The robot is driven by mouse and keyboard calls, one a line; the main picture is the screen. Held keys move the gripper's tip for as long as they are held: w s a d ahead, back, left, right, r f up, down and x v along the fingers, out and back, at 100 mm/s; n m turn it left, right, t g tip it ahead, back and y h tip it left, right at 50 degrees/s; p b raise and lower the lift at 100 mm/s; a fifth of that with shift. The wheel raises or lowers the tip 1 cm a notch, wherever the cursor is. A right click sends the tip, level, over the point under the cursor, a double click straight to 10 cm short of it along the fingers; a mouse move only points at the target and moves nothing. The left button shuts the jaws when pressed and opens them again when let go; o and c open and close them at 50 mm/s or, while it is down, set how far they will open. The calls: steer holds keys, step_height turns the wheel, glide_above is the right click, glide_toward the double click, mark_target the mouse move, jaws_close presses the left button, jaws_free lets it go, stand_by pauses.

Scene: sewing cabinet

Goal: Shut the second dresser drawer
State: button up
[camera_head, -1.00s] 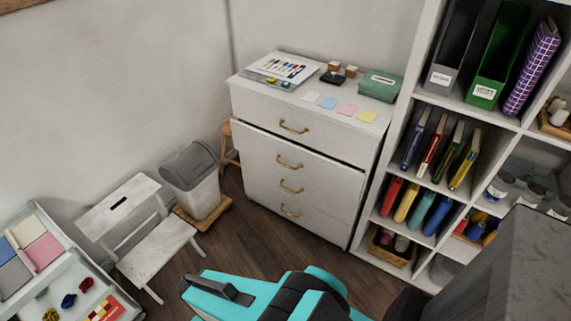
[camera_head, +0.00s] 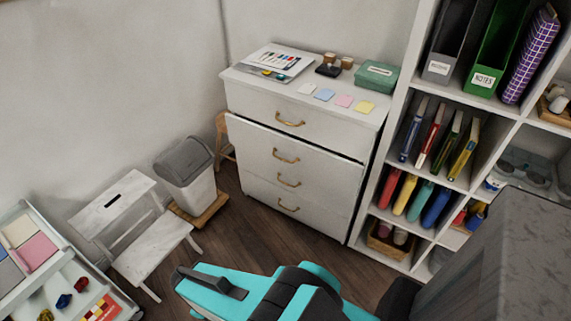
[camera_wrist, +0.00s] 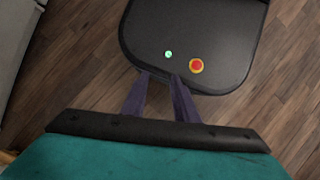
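The white dresser (camera_head: 233,93) stands against the back wall in the head view, with several drawers with brass handles. The second drawer (camera_head: 310,166) from the top stands out a little from the front, with a dark gap along its top edge. The top drawer (camera_head: 256,106) and the lower drawers look closed. My gripper (camera_wrist: 159,76) shows in the wrist view, its two dark fingers apart with nothing between them. It is over the floor and my own base, away from the dresser. My teal arm shows at the bottom of the head view; its fingertips cannot be made out there.
A white step stool (camera_head: 150,245) and a grey-lidded bin (camera_head: 187,178) stand left of the dresser. A drawer cart (camera_head: 60,278) is at lower left. A tall white shelf (camera_head: 397,105) stands close on the right. Wooden floor (camera_head: 262,236) lies clear before the dresser.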

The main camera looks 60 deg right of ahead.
steer(key=w+d+f+n+t+h+b, duration=0.1)
steer(key=w+d+n+h+b, duration=0.3)
steer(key=d, duration=0.5)
steer(key=w+d+n+t+h+b, duration=0.1)
steer(key=w+d+n+b, duration=0.4)
steer(key=d, duration=0.5)
steer(key=w+d+f+n+t+h+b, duration=0.1)
steer(key=w+d+n+h+b, duration=0.15)
steer(key=d+n, duration=0.5)
steer(key=w+d+r+n+h+b, duration=0.1)
steer(key=d+r+n+h+b, duration=0.2)
steer(key=d, duration=0.5)
steer(key=w+d+r+n+t+h+b, duration=0.1)
steer(key=w+d+r+n+h+b, duration=0.1)
steer(key=d+r+n+b, duration=0.3)
steer(key=w+d+r+n+t+h+b, duration=0.1)
steer(key=d+r+n+h+b, duration=0.4)
steer(key=d+n, duration=0.4)
steer(key=shift+w+d+b, duration=0.35)
steer(key=shift+d, duration=0.95)
steer(key=shift+d, duration=0.1)
steer(key=d, duration=0.4)
steer(key=d+b, duration=0.1)
steer(key=d, duration=0.4)
steer(key=d+r, duration=0.1)
steer(key=d, duration=0.3)
steer(key=shift+d+b, duration=0.25)
steer(key=shift+b, duration=0.1)
